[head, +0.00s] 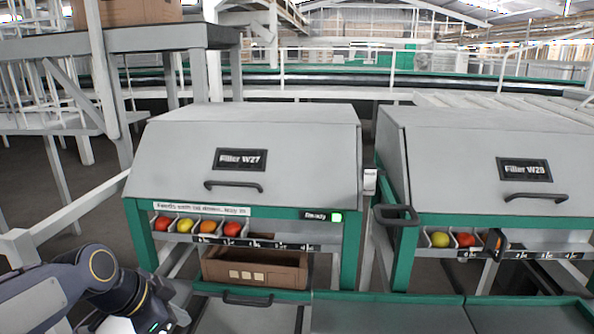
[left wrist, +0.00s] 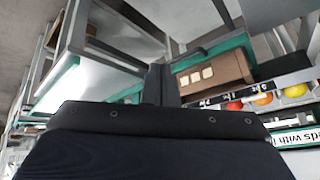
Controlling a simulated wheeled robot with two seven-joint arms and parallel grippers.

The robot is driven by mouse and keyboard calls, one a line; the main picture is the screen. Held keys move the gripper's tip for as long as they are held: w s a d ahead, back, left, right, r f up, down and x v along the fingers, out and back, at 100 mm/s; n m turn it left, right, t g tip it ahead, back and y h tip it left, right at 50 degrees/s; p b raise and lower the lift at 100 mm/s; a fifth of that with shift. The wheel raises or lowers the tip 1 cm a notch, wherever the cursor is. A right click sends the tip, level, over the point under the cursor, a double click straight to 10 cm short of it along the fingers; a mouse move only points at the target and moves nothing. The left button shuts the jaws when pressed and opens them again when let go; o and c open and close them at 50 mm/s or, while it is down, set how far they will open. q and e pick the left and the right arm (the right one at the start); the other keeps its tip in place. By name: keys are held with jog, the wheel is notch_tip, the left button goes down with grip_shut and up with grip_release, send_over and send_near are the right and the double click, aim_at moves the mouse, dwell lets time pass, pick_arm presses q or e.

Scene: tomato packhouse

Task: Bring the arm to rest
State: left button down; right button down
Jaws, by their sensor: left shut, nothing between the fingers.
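My left arm (head: 60,292) comes in at the lower left of the head view, in front of the Filler W27 machine (head: 180,165). Its wrist is dark, and the hand is partly cut off by the bottom edge. In the left wrist view the left gripper (left wrist: 161,84) shows as dark fingers, shut and empty, beyond the dark hand body. The fingers point towards the machine's lower front, and I cannot tell their exact distance from it. My right gripper is not in view.
Filler W27 has red, yellow and orange tomatoes in its slots (head: 207,227) and a brown carton (head: 225,268) below; its green light is lit. Filler W28 or W29 (head: 470,165) stands to the right. A white rail (head: 80,208) runs near my arm. Grey-green surfaces (head: 385,315) lie in front.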

pick_arm(q)
jog(key=s+d+f+n, duration=0.1)
jog(key=s+f+n, duration=0.2)
jog(key=s+n, duration=0.5)
jog(key=s+d+f+n, duration=0.1)
jog(key=s+f+n, duration=0.25)
jog(key=s, duration=0.85)
notch_tip(320, 180, up, 16)
jog(key=p, duration=1.5)
jog(key=shift+r+p, duration=0.15)
jog(key=shift+p, duration=0.2)
